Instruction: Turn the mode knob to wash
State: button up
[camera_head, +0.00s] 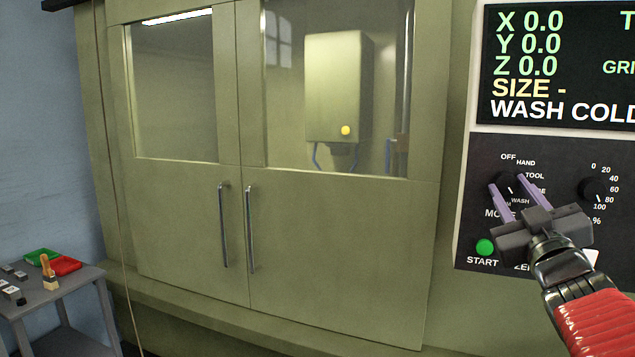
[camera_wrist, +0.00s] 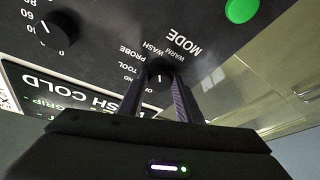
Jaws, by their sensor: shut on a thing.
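The mode knob (camera_head: 508,188) is a dark round knob on the black control panel, ringed by the labels OFF, HAND, TOOL, PROBE, WASH and WARM. My gripper (camera_head: 515,193) has its two purple fingers on either side of the knob and is shut on it. In the wrist view the knob (camera_wrist: 160,72) sits between the fingertips, with the WASH label (camera_wrist: 152,47) beyond it. A small white mark shows on the knob, slanting in the head view; the fingers partly cover the dial, and I cannot tell surely which label it points to.
The display (camera_head: 560,68) above reads "WASH COLD" at its bottom line. A percent knob (camera_head: 594,190) is right of the mode knob, and a green START button (camera_head: 485,247) is below left. Closed machine doors (camera_head: 235,230) with handles stand left. A cart (camera_head: 60,295) holds small items.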

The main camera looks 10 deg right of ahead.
jog(key=o, duration=1)
jog(key=shift+o, duration=0.2)
